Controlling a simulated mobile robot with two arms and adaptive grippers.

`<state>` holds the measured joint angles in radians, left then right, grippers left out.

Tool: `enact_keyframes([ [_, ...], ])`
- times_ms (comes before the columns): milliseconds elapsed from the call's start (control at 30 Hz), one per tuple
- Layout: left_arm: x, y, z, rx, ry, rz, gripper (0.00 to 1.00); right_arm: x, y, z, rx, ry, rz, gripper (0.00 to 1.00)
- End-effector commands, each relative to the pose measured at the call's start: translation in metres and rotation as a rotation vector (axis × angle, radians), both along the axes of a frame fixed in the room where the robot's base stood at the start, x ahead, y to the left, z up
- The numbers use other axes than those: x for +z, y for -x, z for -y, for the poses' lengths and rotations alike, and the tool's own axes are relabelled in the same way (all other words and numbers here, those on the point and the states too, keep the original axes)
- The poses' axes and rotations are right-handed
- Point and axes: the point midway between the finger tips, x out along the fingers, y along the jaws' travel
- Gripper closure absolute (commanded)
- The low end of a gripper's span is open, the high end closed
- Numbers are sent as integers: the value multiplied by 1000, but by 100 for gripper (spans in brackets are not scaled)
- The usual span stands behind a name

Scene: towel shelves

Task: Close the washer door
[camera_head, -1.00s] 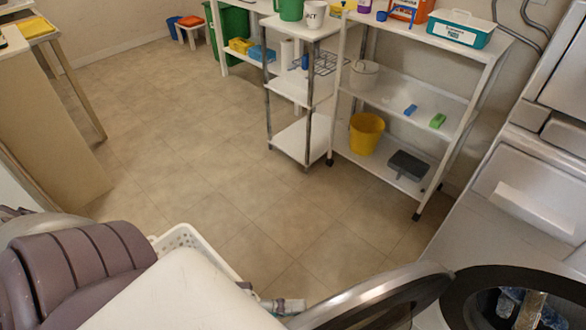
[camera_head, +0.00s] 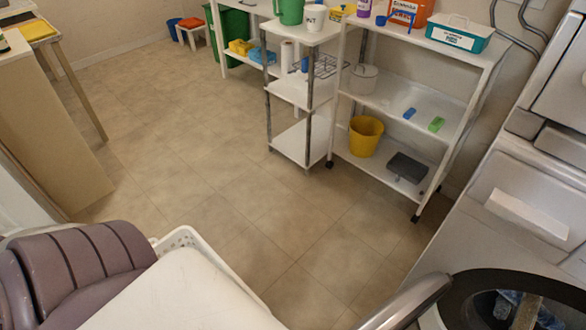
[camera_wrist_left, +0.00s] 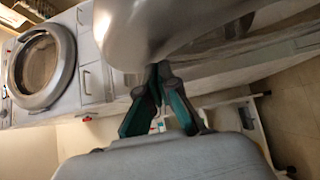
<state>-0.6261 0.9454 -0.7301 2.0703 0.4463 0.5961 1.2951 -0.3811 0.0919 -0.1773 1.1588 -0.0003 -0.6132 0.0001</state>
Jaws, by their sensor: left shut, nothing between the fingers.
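The washer door (camera_head: 405,302) shows in the head view only as a grey curved rim at the bottom edge, standing open beside the washer opening (camera_head: 460,290). Some blue cloth shows inside the opening. In the left wrist view the door (camera_wrist_left: 165,35) is a large, blurred grey curved shape at the top. My left gripper (camera_wrist_left: 158,68) is shut and empty, with its teal and grey fingers at the door's lower edge. I cannot tell whether the tips touch it. The left fingers are not in the head view. My right gripper is in neither view.
A white basket (camera_head: 180,236) is at the lower left. A white shelf unit (camera_head: 400,85) holds a yellow bucket (camera_head: 365,136) and bottles. The tiled floor (camera_head: 210,170) between is clear. Another round-doored machine (camera_wrist_left: 42,66) shows in the wrist view.

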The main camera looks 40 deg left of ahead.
Motion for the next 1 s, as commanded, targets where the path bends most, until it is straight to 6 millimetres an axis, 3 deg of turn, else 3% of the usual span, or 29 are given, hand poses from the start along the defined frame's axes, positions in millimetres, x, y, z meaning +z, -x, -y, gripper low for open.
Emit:
enact_keyframes([
  [467, -1, 4, -5, 0, -1, -2, 100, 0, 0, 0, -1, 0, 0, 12],
  [1000, -1, 68, -81, -1, -3, -4, 100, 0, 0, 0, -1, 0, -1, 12],
])
